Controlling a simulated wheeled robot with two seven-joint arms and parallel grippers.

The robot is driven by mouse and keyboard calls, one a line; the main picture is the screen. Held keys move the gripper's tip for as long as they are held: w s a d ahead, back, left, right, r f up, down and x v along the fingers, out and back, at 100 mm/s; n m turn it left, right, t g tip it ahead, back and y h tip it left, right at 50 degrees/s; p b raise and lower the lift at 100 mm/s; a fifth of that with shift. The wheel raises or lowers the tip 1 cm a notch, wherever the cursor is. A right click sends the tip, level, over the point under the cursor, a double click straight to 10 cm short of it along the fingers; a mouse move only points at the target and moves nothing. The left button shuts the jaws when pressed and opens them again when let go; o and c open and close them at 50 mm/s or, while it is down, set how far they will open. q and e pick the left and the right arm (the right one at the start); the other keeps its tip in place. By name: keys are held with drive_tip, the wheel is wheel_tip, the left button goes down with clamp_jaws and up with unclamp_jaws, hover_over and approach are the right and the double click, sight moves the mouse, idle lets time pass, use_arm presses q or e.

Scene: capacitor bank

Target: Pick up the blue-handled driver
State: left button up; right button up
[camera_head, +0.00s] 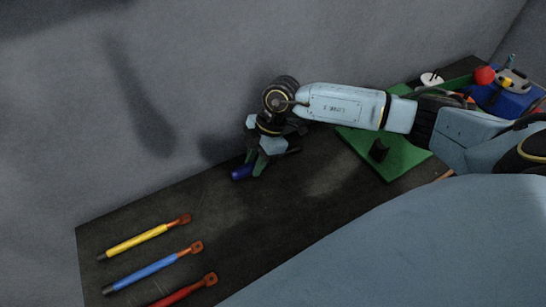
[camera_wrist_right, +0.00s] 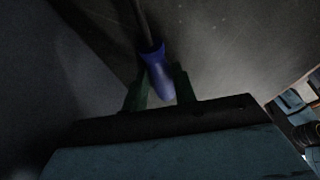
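The blue-handled driver (camera_head: 242,172) is at the table's back edge, its dark blue handle low beside my right gripper (camera_head: 258,165). In the right wrist view its blue handle (camera_wrist_right: 160,76) and dark shaft (camera_wrist_right: 142,22) show, the shaft pointing away. The handle appears at or very near the table surface; the exact height cannot be told. My left gripper is not in view.
A yellow-handled tool (camera_head: 138,243), a light-blue-handled tool (camera_head: 150,272) and a red-handled tool (camera_head: 187,290) lie at the table's left end. A green mat (camera_head: 403,165) with a small black part (camera_head: 379,151) is to the right. A blue container (camera_head: 512,95) stands far right. The wall is close behind.

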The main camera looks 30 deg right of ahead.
drive_tip(key=c, duration=0.3)
drive_tip(key=shift+r, duration=0.1)
drive_tip(key=shift+c, duration=0.2)
drive_tip(key=shift+s+r, duration=0.2)
drive_tip(key=shift+r, duration=0.15)
wheel_tip(320, 180, up, 6)
drive_tip(key=shift+r, duration=0.15)
drive_tip(key=s+a, duration=0.1)
drive_tip(key=s, duration=1.8)
drive_tip(key=shift+s+b, duration=0.3)
drive_tip(key=shift+b, duration=0.1)
